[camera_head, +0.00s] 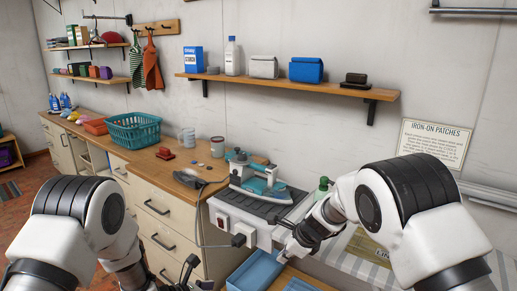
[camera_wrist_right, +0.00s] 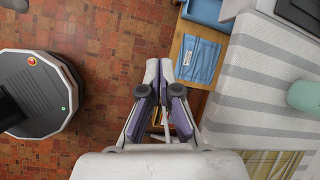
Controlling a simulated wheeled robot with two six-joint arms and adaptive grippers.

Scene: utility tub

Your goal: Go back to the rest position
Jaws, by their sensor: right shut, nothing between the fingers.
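My right arm comes in from the right in the head view. Its gripper (camera_head: 288,252) hangs low in front of the counter, above the blue tray area. In the right wrist view the right gripper (camera_wrist_right: 161,72) points down past the striped cover, with its fingers together and nothing between them. My left arm comes in from the left in the head view. The dark parts of its gripper (camera_head: 188,276) are at the bottom edge, partly cut off, and its fingers cannot be made out.
An iron (camera_head: 262,178) stands on a grey unit beside the wooden counter. A teal basket (camera_head: 134,130) is farther back. A blue tray (camera_head: 256,271) lies low in front. A folded blue cloth (camera_wrist_right: 199,58) lies beside the striped cover (camera_wrist_right: 255,95). Brick floor is open at left.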

